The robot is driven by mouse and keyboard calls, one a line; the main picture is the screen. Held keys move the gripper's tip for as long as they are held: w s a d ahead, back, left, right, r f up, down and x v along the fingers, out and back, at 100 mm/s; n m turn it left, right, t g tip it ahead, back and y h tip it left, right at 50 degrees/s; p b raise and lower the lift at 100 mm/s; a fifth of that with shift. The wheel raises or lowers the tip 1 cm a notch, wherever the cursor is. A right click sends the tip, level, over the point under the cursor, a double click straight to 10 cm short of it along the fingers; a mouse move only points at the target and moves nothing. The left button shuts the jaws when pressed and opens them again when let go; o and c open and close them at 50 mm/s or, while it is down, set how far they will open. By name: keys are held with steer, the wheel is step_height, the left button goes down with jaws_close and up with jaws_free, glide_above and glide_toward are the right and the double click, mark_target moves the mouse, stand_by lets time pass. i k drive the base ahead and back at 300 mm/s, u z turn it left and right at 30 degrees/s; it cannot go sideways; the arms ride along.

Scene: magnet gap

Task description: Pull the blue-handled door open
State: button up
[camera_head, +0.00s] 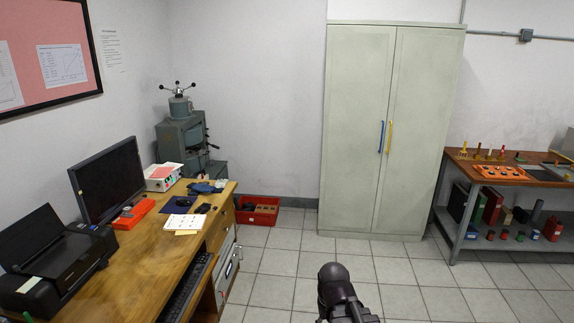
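A tall pale grey-green cabinet (360,190) stands against the far wall, with two doors that look shut. Its left door (352,100) has a vertical blue handle (381,136) near the middle seam. Its right door (425,130) has a yellow handle (389,137) just beside the blue one. A dark part of my arm (340,292) shows at the bottom centre, well short of the cabinet. I cannot make out gripper fingers there, and nothing of mine touches the cabinet.
The tiled floor (285,262) before the cabinet is clear. A wooden desk (150,255) with monitor and printer stands left. A red crate (257,211) sits on the floor left of the cabinet. A workbench (500,178) with tools stands close to its right.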

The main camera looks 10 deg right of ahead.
mark_target(359, 65)
steer(key=i, duration=2.35)
steer(key=z, duration=0.7)
steer(key=i, duration=0.8)
steer(key=z, duration=0.55)
steer(key=i, duration=0.8)
steer(key=z, duration=0.3)
